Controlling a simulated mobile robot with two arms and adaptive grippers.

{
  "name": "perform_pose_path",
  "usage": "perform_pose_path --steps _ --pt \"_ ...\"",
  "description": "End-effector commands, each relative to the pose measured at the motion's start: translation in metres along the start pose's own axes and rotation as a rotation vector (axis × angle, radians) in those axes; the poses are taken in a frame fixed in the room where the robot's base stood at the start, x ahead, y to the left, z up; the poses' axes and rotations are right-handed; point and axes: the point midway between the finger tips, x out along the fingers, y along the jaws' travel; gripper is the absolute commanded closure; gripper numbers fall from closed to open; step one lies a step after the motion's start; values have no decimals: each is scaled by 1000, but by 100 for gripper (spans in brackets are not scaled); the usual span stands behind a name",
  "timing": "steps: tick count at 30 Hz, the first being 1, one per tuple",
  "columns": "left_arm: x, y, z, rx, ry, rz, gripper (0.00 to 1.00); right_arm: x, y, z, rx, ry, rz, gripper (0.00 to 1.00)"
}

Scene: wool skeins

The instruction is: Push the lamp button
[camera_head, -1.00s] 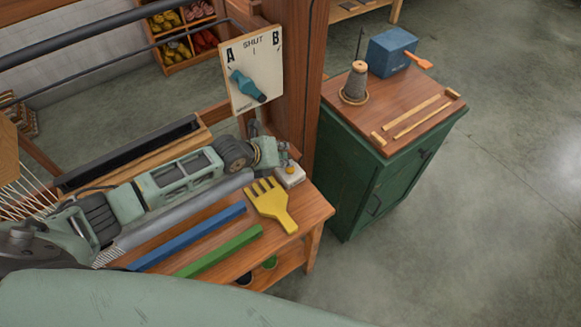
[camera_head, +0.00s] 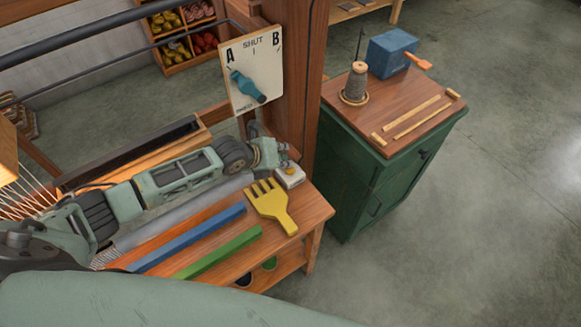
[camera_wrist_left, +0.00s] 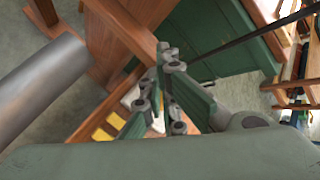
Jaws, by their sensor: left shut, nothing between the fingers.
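The lamp button is a small orange-yellow knob on a pale box (camera_head: 291,178) at the far right end of the wooden bench. My left arm reaches in from the left, and its gripper (camera_head: 284,160) is shut and empty right at the button. The fingertips partly cover the knob; I cannot tell whether they touch it. In the left wrist view the gripper (camera_wrist_left: 163,62) fills the middle, and parts of the pale box show behind the fingers. The lamp itself is not clearly seen, but warm light falls on threads at the left edge. My right gripper is out of view.
A yellow fork-shaped comb (camera_head: 271,207), a blue bar (camera_head: 188,239) and a green bar (camera_head: 219,252) lie on the bench beside my arm. An A/B switch board (camera_head: 253,70) hangs on the post behind. A green cabinet (camera_head: 365,185) stands to the right.

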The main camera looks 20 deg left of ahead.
Motion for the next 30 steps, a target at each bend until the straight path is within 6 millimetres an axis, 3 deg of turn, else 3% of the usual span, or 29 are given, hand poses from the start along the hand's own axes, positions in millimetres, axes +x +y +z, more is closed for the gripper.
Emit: perform_pose_path --steps 11,30 --pt "-3 -3 2 -1 0 -1 100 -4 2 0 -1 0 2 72" --pt "-44 -32 32 -1 0 -1 100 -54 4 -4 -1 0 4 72"
